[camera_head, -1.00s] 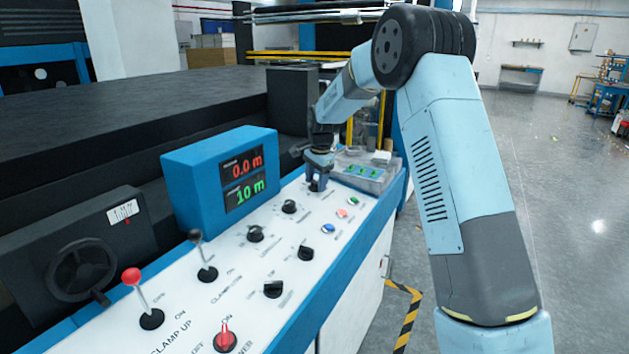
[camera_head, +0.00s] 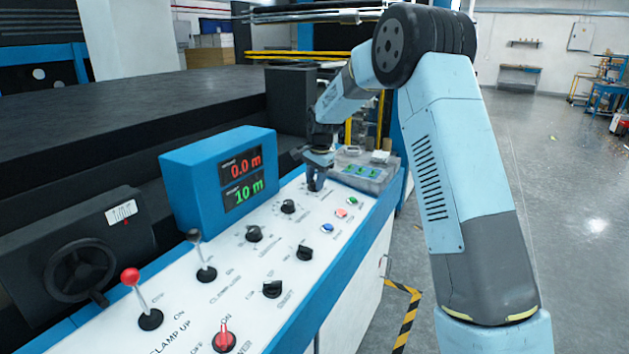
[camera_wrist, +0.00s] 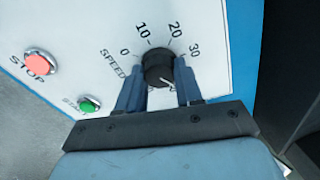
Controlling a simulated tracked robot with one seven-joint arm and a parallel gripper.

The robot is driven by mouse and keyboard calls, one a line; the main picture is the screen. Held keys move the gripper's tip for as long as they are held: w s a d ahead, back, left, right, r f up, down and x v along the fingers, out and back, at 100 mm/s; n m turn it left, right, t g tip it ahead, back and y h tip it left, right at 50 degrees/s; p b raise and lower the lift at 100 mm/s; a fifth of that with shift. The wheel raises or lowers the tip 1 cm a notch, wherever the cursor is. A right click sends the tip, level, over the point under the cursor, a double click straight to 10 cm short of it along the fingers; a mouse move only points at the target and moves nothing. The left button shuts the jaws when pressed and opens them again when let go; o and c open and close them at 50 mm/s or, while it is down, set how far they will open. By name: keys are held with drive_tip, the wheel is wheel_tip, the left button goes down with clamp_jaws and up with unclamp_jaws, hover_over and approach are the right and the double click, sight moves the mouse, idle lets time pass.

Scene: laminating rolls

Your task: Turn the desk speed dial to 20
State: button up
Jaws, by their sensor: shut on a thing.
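The speed dial (camera_wrist: 158,66) is a black round knob on the white panel in the wrist view, marked SPEED with 0, 10, 20 and 30 around it. My gripper (camera_wrist: 159,80) is shut on it, with one blue finger on each side. A small white mark shows on the knob's near side, but I cannot tell which number the dial's pointer faces. In the head view my gripper (camera_head: 315,183) is down on the far end of the desk and hides most of the dial.
A red STOP button (camera_wrist: 41,62) and a green button (camera_wrist: 89,104) lie left of the dial. In the head view, a display (camera_head: 242,178) reads 0.0 m and 10 m. Several black knobs and two levers stand nearer. A grey box (camera_head: 367,170) sits just beyond my gripper.

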drive_tip(key=n, duration=0.5)
drive_tip(key=shift+w+a+r, duration=0.1)
drive_tip(key=shift+r, duration=0.05)
drive_tip(key=n, duration=0.5)
drive_tip(key=shift+n+y, duration=0.3)
drive_tip(key=shift+n, duration=0.1)
drive_tip(key=n, duration=0.8)
drive_tip(key=shift+w+d+n, duration=0.1)
drive_tip(key=shift+d+n, duration=0.2)
drive_tip(key=shift+n, duration=0.4)
drive_tip(key=shift+d, duration=0.1)
drive_tip(key=o, duration=0.8)
drive_tip(key=shift+o, duration=1.2)
